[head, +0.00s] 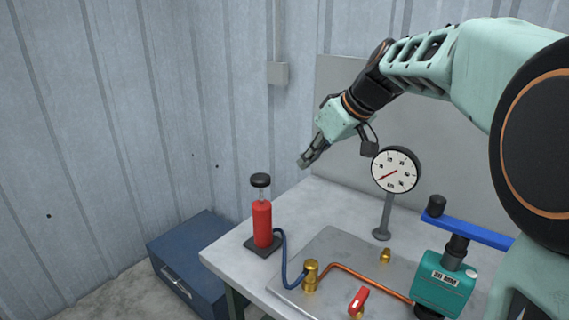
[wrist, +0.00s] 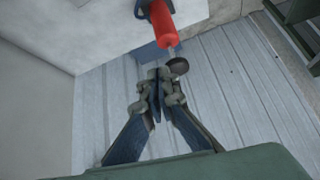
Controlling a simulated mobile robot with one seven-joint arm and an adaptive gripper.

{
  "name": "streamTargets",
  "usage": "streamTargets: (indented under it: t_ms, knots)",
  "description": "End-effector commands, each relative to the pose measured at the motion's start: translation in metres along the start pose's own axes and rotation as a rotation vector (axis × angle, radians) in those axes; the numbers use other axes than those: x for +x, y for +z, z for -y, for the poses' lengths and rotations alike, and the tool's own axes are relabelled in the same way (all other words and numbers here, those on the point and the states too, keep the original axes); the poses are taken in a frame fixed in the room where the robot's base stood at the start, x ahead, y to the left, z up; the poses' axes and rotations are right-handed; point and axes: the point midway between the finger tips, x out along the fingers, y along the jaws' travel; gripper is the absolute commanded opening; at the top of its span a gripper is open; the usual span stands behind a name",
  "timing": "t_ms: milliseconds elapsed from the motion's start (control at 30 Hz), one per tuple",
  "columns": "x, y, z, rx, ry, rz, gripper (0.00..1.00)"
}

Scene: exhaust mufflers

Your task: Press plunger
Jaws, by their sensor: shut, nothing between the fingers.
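The plunger is a black knob (head: 261,180) on a thin pale rod, raised above an upright red cylinder (head: 262,222). The cylinder stands on a dark square base near the left edge of the grey table (head: 228,258). My gripper (head: 306,161) is shut and empty, up and to the right of the knob in the head view, apart from it. In the wrist view the shut fingertips (wrist: 161,84) appear just below and left of the knob (wrist: 178,66), with the red cylinder (wrist: 163,22) beyond. The true gap is hard to judge.
A blue hose (head: 283,262) runs from the cylinder to a brass fitting (head: 310,275) on a metal plate. A dial gauge (head: 395,170) on a post stands right of my gripper. A teal pump with blue lever (head: 475,232) is at right. A blue toolbox (head: 185,255) sits on the floor.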

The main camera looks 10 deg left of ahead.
Motion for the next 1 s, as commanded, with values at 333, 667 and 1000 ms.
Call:
streamTargets:
  t_ms: [333, 667, 1000]
  knots:
    - [-0.008, -0.07, 0.031, -0.147, -0.072, -0.142, 0.0]
    - [-0.008, -0.072, 0.032, -0.151, -0.073, -0.145, 0.0]
    - [0.031, -0.076, 0.036, -0.15, -0.078, -0.141, 0.0]
